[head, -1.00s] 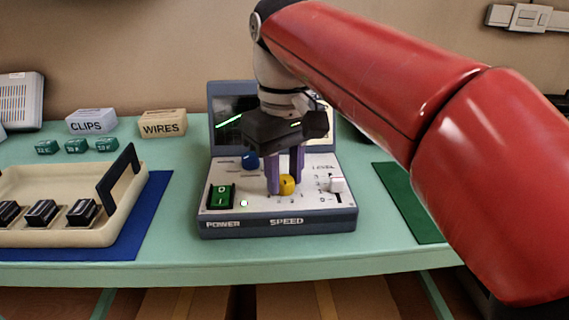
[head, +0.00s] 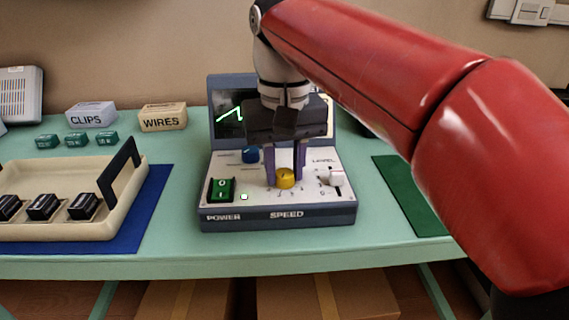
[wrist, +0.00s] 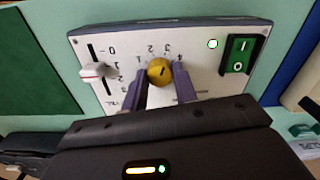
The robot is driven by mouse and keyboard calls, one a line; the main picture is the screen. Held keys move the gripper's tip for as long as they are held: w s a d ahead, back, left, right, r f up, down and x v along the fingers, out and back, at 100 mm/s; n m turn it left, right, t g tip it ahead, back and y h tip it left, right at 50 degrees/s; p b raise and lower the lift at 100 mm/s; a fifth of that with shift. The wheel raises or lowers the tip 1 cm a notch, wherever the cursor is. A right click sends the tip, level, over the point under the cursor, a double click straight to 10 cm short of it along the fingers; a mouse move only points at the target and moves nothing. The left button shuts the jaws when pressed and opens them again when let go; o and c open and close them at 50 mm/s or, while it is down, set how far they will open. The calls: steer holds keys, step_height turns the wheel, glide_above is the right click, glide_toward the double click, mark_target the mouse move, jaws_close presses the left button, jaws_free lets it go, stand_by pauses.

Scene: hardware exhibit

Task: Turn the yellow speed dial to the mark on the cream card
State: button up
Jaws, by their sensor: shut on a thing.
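The yellow speed dial (head: 285,180) sits at the front of the white panel above the word SPEED. My gripper (head: 285,172) reaches down from above, with its purple fingers shut on the dial's two sides. In the wrist view the dial (wrist: 159,71) shows between the fingertips of my gripper (wrist: 160,80). Its dark pointer line slants to the upper right there, roughly toward the 3 and 4 marks.
The panel also carries a green power switch (head: 222,189), a blue knob (head: 250,155) and a white level slider (head: 331,177). A screen with a green trace stands behind. A cream tray (head: 70,228) stands left on a blue mat; a green mat (head: 408,195) lies right.

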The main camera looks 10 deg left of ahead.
mark_target(284, 173)
steer(key=o, duration=1)
steer(key=shift+c, duration=0.2)
steer(key=shift+r, duration=0.15)
step_height(284, 173, up, 8)
steer(key=shift+f, duration=0.2)
